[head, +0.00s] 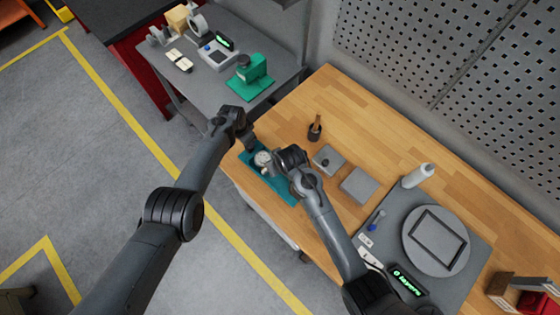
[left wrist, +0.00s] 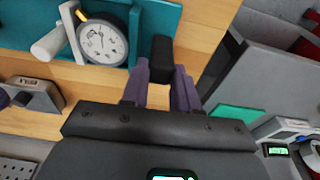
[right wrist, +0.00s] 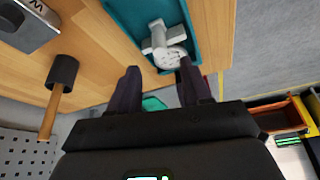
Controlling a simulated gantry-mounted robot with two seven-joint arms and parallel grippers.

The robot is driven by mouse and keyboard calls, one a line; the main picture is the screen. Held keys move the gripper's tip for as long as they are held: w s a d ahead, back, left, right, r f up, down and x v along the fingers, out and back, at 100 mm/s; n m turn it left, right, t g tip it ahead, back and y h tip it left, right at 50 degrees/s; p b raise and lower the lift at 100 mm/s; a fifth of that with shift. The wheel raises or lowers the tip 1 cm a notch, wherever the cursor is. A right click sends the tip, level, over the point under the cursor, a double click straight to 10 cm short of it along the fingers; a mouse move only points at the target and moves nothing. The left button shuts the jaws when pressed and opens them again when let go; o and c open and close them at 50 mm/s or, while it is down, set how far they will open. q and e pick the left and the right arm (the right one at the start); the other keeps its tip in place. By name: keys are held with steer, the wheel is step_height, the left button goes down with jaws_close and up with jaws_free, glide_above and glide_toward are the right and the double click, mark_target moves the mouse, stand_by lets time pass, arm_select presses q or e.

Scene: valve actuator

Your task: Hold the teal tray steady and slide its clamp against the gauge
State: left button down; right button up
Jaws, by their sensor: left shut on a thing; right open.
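The teal tray (head: 284,190) lies at the left edge of the wooden bench. A round white-faced gauge (left wrist: 102,42) sits in the tray in the left wrist view, with the pale grey clamp (left wrist: 48,45) beside it. Whether they touch is unclear. In the right wrist view the clamp (right wrist: 158,40) shows as a T-shaped piece by the gauge (right wrist: 172,60). My left gripper (left wrist: 162,75) is shut on a black handle (left wrist: 161,55) at the tray's end. My right gripper (right wrist: 158,82) is open, its fingers just short of the gauge and clamp, with nothing between them.
On the bench are a dark cup with a brown handle (head: 315,130), two grey blocks (head: 328,158) (head: 358,186) and a white bottle (head: 418,175). A grey mat with a round plate (head: 412,247) lies to the right. A side table (head: 205,92) holds a green device (head: 250,75).

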steer(key=shift+v, duration=2.8)
arm_select(q)
steer(key=c, duration=0.8)
jaws_free()
steer(key=shift+s, duration=0.1)
steer(key=shift+r, duration=0.2)
